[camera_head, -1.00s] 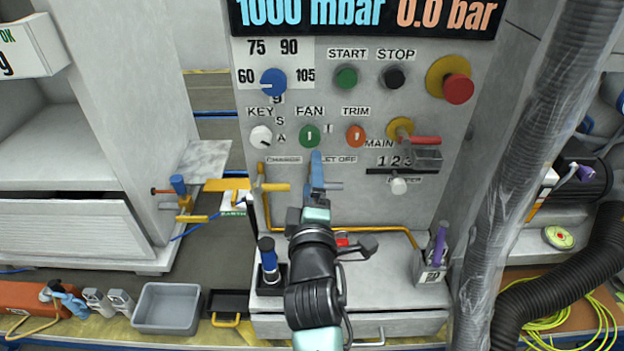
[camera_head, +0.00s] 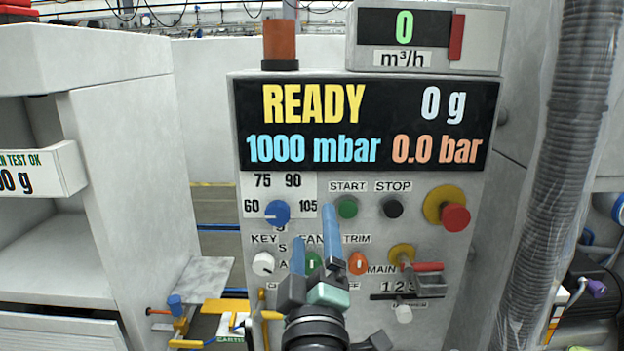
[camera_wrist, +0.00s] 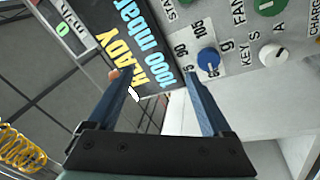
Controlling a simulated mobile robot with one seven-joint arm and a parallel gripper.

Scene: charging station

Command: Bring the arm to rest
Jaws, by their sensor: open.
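My gripper (camera_head: 314,238) is raised in front of the grey control panel (camera_head: 465,268), its two blue fingers pointing up and spread apart with nothing between them. It hides parts of the fan and key labels behind it. In the wrist view my gripper (camera_wrist: 165,80) is also open and empty, with the tilted panel beyond the fingertips. The display (camera_head: 365,135) above the controls reads READY, 0 g, 1000 mbar and 0.0 bar.
The panel carries a blue dial (camera_head: 277,212), a green start button (camera_head: 347,207), a black stop button (camera_head: 392,207) and a red emergency knob (camera_head: 456,217). A ribbed hose (camera_head: 570,150) hangs at right. A white cabinet (camera_head: 125,150) stands at left. A yellow coil (camera_wrist: 22,148) shows in the wrist view.

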